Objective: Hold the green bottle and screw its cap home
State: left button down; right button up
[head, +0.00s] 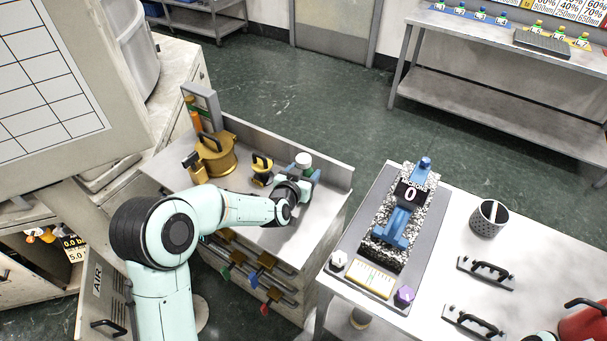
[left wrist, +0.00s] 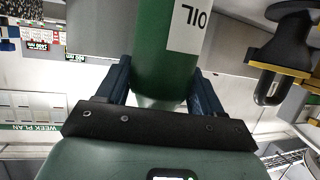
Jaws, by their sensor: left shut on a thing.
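The green bottle (head: 309,172) stands on the steel bench top, with a round white cap (head: 304,160) showing at its top. I cannot tell from here how far the cap is turned down. My left gripper (head: 298,183) reaches it from the near side and hides most of its body. In the left wrist view the green bottle (left wrist: 165,60), with a white label reading OIL, sits between the two dark blue fingers, and the left gripper (left wrist: 163,92) is shut on it. My right gripper is not in view.
A small black and yellow item (head: 262,170) stands just left of the bottle. A brass pot (head: 214,155) is farther left. A raised back edge (head: 325,166) borders the bench. The white table (head: 450,235) at right carries a blue gauge device (head: 395,225) and a grey cup (head: 489,219).

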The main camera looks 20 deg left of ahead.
pick_arm(q)
jog(key=shift+f, duration=0.1)
jog(key=shift+f, duration=0.15)
jog(key=shift+c, duration=0.8)
grip_release()
jog(key=shift+s+r, duration=0.1)
jog(key=shift+r, duration=0.2)
jog(key=b+v, duration=0.1)
jog(key=v, duration=1)
jog(key=shift+s, duration=0.4)
